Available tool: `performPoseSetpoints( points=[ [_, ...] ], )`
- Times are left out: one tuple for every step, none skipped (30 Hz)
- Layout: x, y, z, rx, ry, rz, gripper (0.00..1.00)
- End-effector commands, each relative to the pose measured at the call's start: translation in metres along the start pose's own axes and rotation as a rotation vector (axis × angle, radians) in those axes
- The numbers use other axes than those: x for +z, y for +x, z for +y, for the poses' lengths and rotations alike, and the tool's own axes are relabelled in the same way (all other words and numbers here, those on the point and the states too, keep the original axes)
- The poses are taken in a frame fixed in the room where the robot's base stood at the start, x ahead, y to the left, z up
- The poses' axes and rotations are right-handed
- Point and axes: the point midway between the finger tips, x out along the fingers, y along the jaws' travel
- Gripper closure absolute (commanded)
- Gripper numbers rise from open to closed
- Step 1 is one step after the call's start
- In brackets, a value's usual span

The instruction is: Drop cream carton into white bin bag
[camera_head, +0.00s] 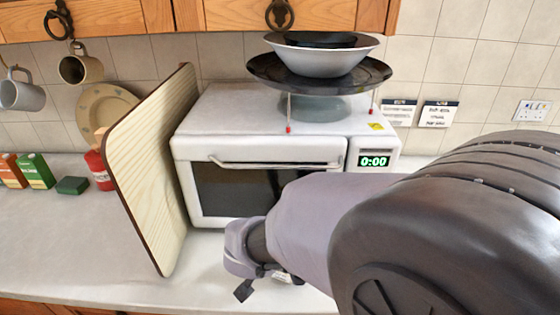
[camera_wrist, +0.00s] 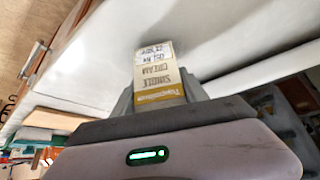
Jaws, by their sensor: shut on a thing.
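The cream carton (camera_wrist: 157,75) is a small pale box with a yellow band and printed "SINGLE CREAM" lettering, upside down in the wrist view. My gripper (camera_wrist: 160,98) is shut on it, with grey fingers on both sides of the carton. In the head view my gripper (camera_head: 262,286) is over the front part of the counter, before the microwave. There the carton is mostly hidden by my own wrist. I cannot make out a white bin bag in either view.
A white microwave (camera_head: 270,148) stands behind my arm, with a black plate (camera_head: 262,72) and grey bowl (camera_head: 318,62) above it. A tall wooden board (camera_head: 150,165) leans at its left. Small boxes (camera_head: 35,170) and a red container (camera_head: 98,170) stand farther left. The left front counter (camera_head: 70,245) is clear.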

Motion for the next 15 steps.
performPoseSetpoints(
  points=[
    [0.0047,0.0069,0.0,0.0,0.0,0.0,1.0],
    [0.0051,0.0076,0.0,0.0,-0.001,0.0,1.0],
    [0.0049,0.0071,-0.0001,0.0,0.0,0.001,1.0],
    [0.0044,0.0064,-0.0001,0.0,0.0,0.001,1.0],
    [0.0041,0.0059,-0.0001,0.0,0.0,0.001,1.0],
    [0.004,0.0056,-0.0001,0.0,0.0,0.001,1.0],
    [0.004,0.0055,-0.0002,-0.001,0.0,0.001,1.0],
    [0.004,0.0055,-0.0002,-0.001,0.0,0.001,1.0],
    [0.0044,0.006,-0.0002,-0.001,0.001,0.001,1.0],
    [0.0049,0.0068,-0.0002,-0.001,0.001,0.001,1.0],
    [0.0054,0.0075,-0.0002,-0.001,0.001,0.001,1.0],
    [0.0059,0.0082,-0.0003,-0.001,0.002,0.001,1.0],
    [0.0062,0.0087,-0.0003,-0.001,0.002,0.001,1.0],
    [0.0064,0.0087,-0.0001,-0.001,0.002,0.0,0.47],
    [0.006,0.0079,-0.0001,0.0,0.002,0.0,0.39]
  ],
)
